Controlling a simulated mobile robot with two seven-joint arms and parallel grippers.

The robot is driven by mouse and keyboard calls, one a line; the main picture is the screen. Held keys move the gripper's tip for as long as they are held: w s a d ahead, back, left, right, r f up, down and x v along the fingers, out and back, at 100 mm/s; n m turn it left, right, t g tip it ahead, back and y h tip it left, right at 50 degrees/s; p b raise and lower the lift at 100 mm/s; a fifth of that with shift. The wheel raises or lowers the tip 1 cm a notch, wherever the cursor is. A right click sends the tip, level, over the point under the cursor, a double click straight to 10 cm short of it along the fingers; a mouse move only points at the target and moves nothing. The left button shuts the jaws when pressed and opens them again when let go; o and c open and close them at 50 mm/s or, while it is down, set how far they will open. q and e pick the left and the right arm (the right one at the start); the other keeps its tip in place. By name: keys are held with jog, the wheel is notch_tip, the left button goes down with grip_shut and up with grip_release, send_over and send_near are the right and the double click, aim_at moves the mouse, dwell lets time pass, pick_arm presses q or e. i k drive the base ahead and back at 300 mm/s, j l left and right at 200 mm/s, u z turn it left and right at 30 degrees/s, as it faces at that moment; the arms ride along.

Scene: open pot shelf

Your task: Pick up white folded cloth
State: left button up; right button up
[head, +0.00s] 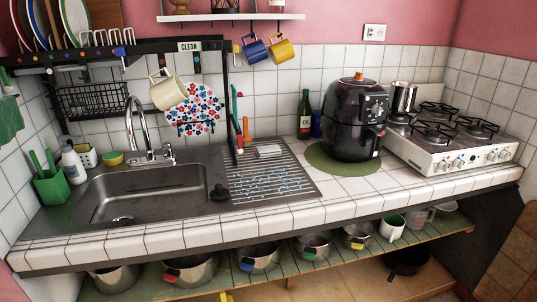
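A small white folded cloth (269,151) appears to lie flat on the ribbed metal drainboard (300,187), to the right of the sink and near the back tiles. It is small in the head view, so its folds are hard to make out. Neither of my grippers is in the head view, and nothing is seen touching the cloth.
A black air fryer (354,122) stands on a green round mat (318,157) right of the drainboard. The sink (150,193) and faucet (140,130) are to the left. Mugs (168,93) hang above. Pots (190,272) stand on the shelf below the counter.

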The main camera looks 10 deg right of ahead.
aim_at(273, 150)
jog(key=i+l, duration=0.15)
jog(key=l, duration=0.15)
jog(key=i+l+u, duration=0.1)
jog(key=l, duration=0.2)
jog(key=i+l, duration=0.15)
jog(key=l, duration=0.2)
jog(key=i+l+u, duration=0.1)
jog(key=l, duration=0.2)
